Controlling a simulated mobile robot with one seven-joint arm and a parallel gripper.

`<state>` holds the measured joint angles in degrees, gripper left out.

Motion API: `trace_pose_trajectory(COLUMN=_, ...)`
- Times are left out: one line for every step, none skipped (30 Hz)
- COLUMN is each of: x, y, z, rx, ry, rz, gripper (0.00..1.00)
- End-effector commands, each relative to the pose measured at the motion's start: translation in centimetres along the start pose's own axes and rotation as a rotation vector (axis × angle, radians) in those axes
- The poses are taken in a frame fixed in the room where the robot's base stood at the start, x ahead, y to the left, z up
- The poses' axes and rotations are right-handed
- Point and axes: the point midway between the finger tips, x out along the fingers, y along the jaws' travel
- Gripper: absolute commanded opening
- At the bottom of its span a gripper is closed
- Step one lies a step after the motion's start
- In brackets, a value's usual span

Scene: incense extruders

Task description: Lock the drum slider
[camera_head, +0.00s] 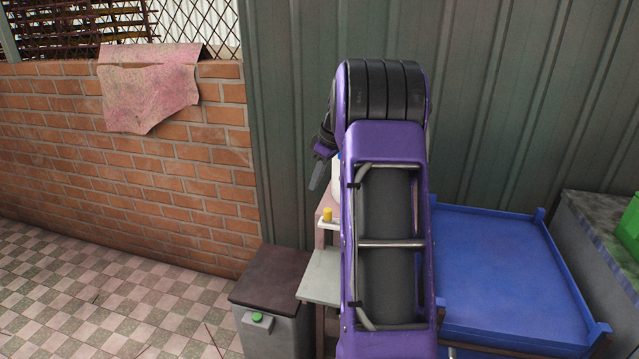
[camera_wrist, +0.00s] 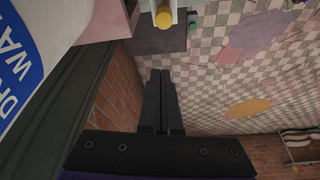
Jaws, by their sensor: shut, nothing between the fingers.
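My gripper (camera_head: 316,184) is shut and empty, beside the upper left of my purple arm, with its fingers pointing down. In the wrist view its two dark fingers (camera_wrist: 160,76) lie together. A yellow knob (camera_head: 327,214) on a white part is below the fingertips, apart from them. It also shows at the top of the wrist view (camera_wrist: 163,17). A white container with a blue label (camera_wrist: 20,62) fills the upper left of the wrist view. I cannot make out the drum slider for certain; my arm hides much of the machine in the head view.
A dark-topped grey box (camera_head: 272,280) with a green button (camera_head: 257,318) stands left of a pale table (camera_head: 319,278). A blue tray table (camera_head: 507,270) is right of my arm. A brick wall (camera_head: 120,165) and metal sheeting (camera_head: 500,120) stand behind. Checkered floor (camera_head: 120,290) at left is clear.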

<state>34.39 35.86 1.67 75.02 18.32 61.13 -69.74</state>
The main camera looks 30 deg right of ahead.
Motion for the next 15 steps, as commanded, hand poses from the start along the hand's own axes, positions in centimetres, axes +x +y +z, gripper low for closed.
trace_pose_trajectory(x=1.4, y=-0.1, z=0.1, rx=0.000, ry=-0.002, rz=-0.004, gripper=0.00)
trace_pose_trajectory(x=2.0, y=-0.1, z=0.0, rx=0.000, ry=-0.002, rz=-0.004, gripper=0.00)
trace_pose_trajectory(x=2.9, y=-0.1, z=0.0, rx=-0.001, ry=-0.001, rz=-0.004, gripper=0.00)
trace_pose_trajectory(x=3.6, y=-0.1, z=0.0, rx=0.000, ry=-0.001, rz=-0.004, gripper=0.00)
trace_pose_trajectory(x=4.2, y=-0.1, z=0.0, rx=0.000, ry=-0.001, rz=-0.004, gripper=0.00)
trace_pose_trajectory(x=5.1, y=-0.1, z=0.1, rx=0.000, ry=-0.001, rz=-0.003, gripper=0.00)
trace_pose_trajectory(x=5.8, y=-0.1, z=0.1, rx=0.000, ry=-0.002, rz=-0.003, gripper=0.00)
trace_pose_trajectory(x=6.4, y=-0.1, z=0.1, rx=-0.001, ry=-0.002, rz=-0.003, gripper=0.00)
trace_pose_trajectory(x=7.1, y=-0.1, z=0.0, rx=-0.001, ry=-0.002, rz=-0.002, gripper=0.00)
trace_pose_trajectory(x=7.7, y=-0.1, z=0.1, rx=-0.001, ry=-0.002, rz=-0.003, gripper=0.00)
trace_pose_trajectory(x=7.4, y=0.1, z=0.6, rx=0.002, ry=-0.001, rz=0.002, gripper=0.00)
trace_pose_trajectory(x=6.9, y=0.1, z=1.3, rx=0.004, ry=0.000, rz=0.003, gripper=0.00)
trace_pose_trajectory(x=6.7, y=0.1, z=1.7, rx=0.004, ry=0.000, rz=0.003, gripper=0.00)
trace_pose_trajectory(x=6.6, y=0.1, z=2.1, rx=0.003, ry=0.000, rz=0.002, gripper=0.00)
trace_pose_trajectory(x=6.5, y=0.1, z=2.5, rx=0.003, ry=0.000, rz=0.002, gripper=0.00)
